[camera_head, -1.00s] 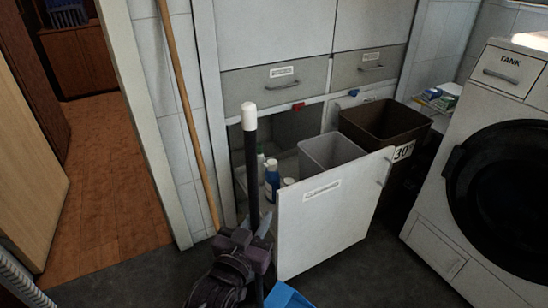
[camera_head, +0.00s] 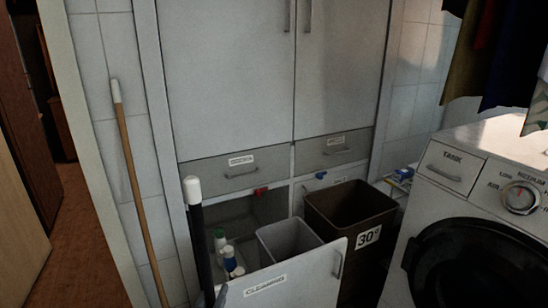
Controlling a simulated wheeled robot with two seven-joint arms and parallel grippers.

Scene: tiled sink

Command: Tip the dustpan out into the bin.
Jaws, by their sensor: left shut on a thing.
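A black upright handle (camera_head: 200,245) with a white tip stands at the lower left, in front of the cabinet. Only the grey fingertip end of my left gripper (camera_head: 220,296) shows at the bottom edge, closed at this handle; the rest of it is below the frame. The blue dustpan pan is out of view. A grey open bin (camera_head: 268,238) sits inside the pulled-out drawer front labelled CLEANING (camera_head: 300,280). A brown open bin (camera_head: 318,204) marked 30° stands just right of it. My right gripper is not in view.
Bottles (camera_head: 229,262) stand in the open compartment left of the grey bin. A wooden pole (camera_head: 138,190) leans on the tiled wall at left. A washing machine (camera_head: 470,240) fills the right, with clothes (camera_head: 510,50) hanging above. Tall cabinet doors (camera_head: 230,80) are closed behind.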

